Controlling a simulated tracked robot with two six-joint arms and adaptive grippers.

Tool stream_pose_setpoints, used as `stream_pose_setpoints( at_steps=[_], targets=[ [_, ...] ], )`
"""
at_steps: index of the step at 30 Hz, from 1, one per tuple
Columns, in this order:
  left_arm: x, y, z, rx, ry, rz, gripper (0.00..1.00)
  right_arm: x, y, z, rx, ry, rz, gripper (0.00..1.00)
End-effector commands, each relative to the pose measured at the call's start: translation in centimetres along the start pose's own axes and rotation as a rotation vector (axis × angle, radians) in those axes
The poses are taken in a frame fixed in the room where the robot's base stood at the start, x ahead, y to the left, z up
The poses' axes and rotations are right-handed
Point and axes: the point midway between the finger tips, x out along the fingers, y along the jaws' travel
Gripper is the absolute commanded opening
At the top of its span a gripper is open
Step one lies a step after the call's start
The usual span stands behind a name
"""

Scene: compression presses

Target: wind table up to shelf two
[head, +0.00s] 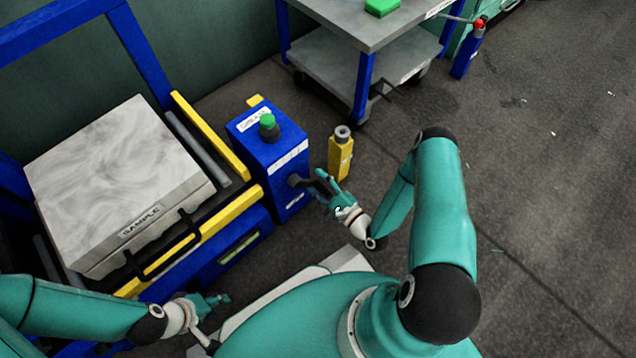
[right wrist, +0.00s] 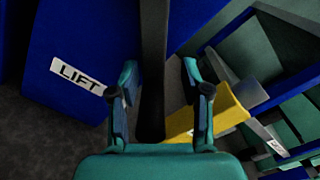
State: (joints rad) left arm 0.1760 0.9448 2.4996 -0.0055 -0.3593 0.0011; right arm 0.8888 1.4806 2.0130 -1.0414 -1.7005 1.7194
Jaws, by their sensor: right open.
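A blue box (head: 262,150) with a green button (head: 268,122) stands beside the press. A black crank or lever (head: 300,182) sticks out of its right side. My right gripper (head: 328,186) is at the lever's outer end. In the right wrist view, its open fingers (right wrist: 165,88) stand on both sides of the black bar (right wrist: 153,60); contact cannot be told. A LIFT label (right wrist: 78,76) is on the blue panel beside it. A pale marbled block (head: 115,165) marked SAMPLE lies on the press at left. My left gripper (head: 215,302) is low in front of the press; its jaw opening is unclear.
A grey wheeled table (head: 350,22) with a lower shelf (head: 385,65) stands at the back, a green block (head: 382,6) on top. A yellow post (head: 340,155) stands just right of the blue box.

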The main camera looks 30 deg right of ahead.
Motion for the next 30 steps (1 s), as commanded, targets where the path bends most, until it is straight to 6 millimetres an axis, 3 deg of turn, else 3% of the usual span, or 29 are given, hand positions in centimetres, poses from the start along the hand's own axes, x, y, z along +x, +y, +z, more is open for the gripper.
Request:
stream_pose_setpoints(
  at_steps=[10,15,25,30],
  targets=[
    [-0.1,0.0,0.0,0.0,0.0,0.0,0.39,0.1,-4.6,4.7,-0.001,-0.007,-0.004,0.48],
    [-0.1,0.1,0.0,0.0,0.0,0.0,0.39,0.1,-5.9,6.1,0.004,-0.008,-0.003,0.62],
    [-0.2,0.1,0.0,0.0,0.0,0.0,0.39,0.2,-6.2,6.7,0.008,-0.011,0.0,0.62],
    [-0.1,0.1,0.0,0.0,0.0,0.0,0.39,0.1,-6.3,6.1,-0.018,0.014,0.001,0.61]
  ],
)
